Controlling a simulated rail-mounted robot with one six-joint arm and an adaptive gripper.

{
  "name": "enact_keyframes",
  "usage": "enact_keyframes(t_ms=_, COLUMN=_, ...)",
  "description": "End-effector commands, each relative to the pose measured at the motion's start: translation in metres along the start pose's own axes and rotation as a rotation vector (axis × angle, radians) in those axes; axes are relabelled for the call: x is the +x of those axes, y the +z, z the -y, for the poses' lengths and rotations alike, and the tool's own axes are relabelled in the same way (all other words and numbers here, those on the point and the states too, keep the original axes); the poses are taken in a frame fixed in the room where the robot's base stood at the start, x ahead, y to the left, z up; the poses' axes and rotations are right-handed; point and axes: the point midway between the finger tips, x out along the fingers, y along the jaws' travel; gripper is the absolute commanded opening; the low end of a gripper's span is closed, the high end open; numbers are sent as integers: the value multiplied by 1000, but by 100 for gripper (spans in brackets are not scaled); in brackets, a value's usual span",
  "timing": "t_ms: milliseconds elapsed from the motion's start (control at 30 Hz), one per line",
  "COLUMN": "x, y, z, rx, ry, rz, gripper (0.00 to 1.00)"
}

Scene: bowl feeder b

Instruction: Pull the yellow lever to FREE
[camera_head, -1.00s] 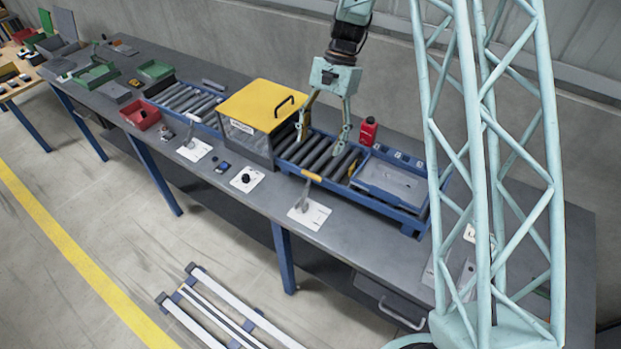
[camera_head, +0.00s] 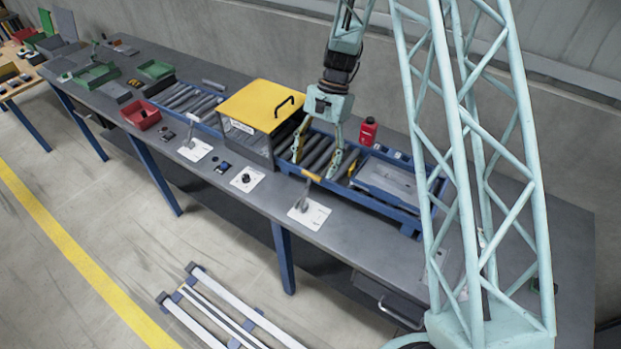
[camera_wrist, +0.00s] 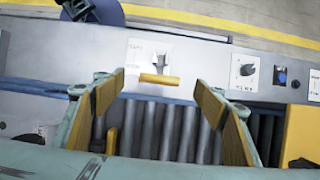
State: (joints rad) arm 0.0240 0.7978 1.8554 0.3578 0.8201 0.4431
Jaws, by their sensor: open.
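The yellow lever (camera_head: 311,176) has a yellow crossbar on a grey arm and stands on a white plate (camera_head: 314,217) at the bench's front edge. In the wrist view its yellow bar (camera_wrist: 160,79) lies crosswise at the plate's lower edge, ahead of and between my fingers. The plate's lettering is too small to read. My gripper (camera_head: 315,164) is open and empty, pointing down over the roller conveyor (camera_head: 318,153) just behind the lever. In the wrist view my yellow-padded fingers (camera_wrist: 157,98) spread wider than the bar, and I see no contact.
A box with a yellow lid (camera_head: 255,101) stands directly left of my gripper. A blue-framed tray (camera_head: 391,181) and a red bottle (camera_head: 368,130) are to the right. A black knob (camera_head: 247,178) and another lever (camera_head: 190,136) sit on white plates further left.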

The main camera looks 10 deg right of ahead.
Motion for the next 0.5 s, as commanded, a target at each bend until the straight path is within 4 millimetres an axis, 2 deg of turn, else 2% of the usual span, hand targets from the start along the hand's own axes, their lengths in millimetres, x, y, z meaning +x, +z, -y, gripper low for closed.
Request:
enact_keyframes(t_ms=200, x=30, y=1, z=-1, rx=-1, ry=2, rz=1, gripper=65)
enact_keyframes(t_ms=500, x=55, y=0, z=0, rx=-1, ry=1, rz=0, gripper=65)
